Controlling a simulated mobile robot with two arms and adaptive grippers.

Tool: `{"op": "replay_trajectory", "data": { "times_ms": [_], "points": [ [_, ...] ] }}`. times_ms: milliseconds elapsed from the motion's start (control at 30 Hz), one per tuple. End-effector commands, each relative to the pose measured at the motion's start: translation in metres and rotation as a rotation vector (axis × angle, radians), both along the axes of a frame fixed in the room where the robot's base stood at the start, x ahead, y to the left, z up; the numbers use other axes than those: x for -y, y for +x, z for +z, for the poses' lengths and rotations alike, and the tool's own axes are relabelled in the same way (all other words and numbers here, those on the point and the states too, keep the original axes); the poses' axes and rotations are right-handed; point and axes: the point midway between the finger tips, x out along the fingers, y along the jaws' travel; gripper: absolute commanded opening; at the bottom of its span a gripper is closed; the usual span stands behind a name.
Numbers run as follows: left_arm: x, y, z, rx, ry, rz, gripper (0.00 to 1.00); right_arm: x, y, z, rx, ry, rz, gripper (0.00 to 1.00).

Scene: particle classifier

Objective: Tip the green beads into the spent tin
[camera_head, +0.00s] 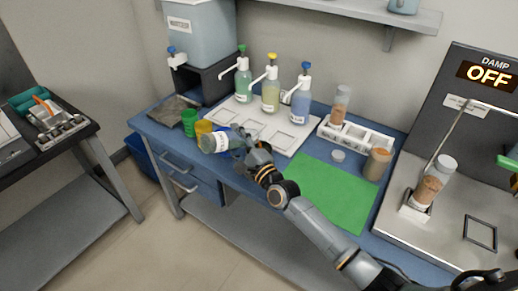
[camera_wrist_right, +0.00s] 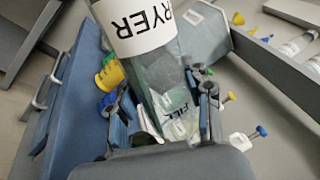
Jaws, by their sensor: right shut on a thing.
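My right gripper (camera_head: 240,145) is shut on a clear jar (camera_head: 207,143) with a white label. It holds the jar tipped far over, nearly lying, above the left front part of the blue table. In the right wrist view, the label of the jar (camera_wrist_right: 140,28) shows the letters "RYER" and the glass runs between the fingers (camera_wrist_right: 165,110). No green beads can be made out in it. A green cup (camera_head: 189,122) and a yellow cup (camera_head: 204,127) stand just behind the jar. No tin can be identified by its label. My left gripper is not in view.
Pump bottles (camera_head: 270,95) stand on a white tray (camera_head: 292,140). A white rack (camera_head: 365,136) with a jar (camera_head: 340,104) is to the right, by another brown-filled jar (camera_head: 377,164). The green mat (camera_head: 325,190) is clear. A dark flat tray (camera_head: 172,109) lies at the left.

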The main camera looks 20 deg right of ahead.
Motion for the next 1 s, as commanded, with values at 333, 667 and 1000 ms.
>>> {"op": "replay_trajectory", "data": {
  "times_ms": [333,667,1000],
  "points": [
    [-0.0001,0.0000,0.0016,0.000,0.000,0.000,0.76,0.0009,0.0005,0.0027,-0.005,0.018,0.000,0.06],
    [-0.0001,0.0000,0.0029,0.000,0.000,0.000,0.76,0.0018,0.0009,0.0043,-0.013,0.036,0.000,0.06],
    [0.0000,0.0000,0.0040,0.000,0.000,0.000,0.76,0.0033,0.0014,0.0057,-0.021,0.056,-0.001,0.06]
  ]
}}
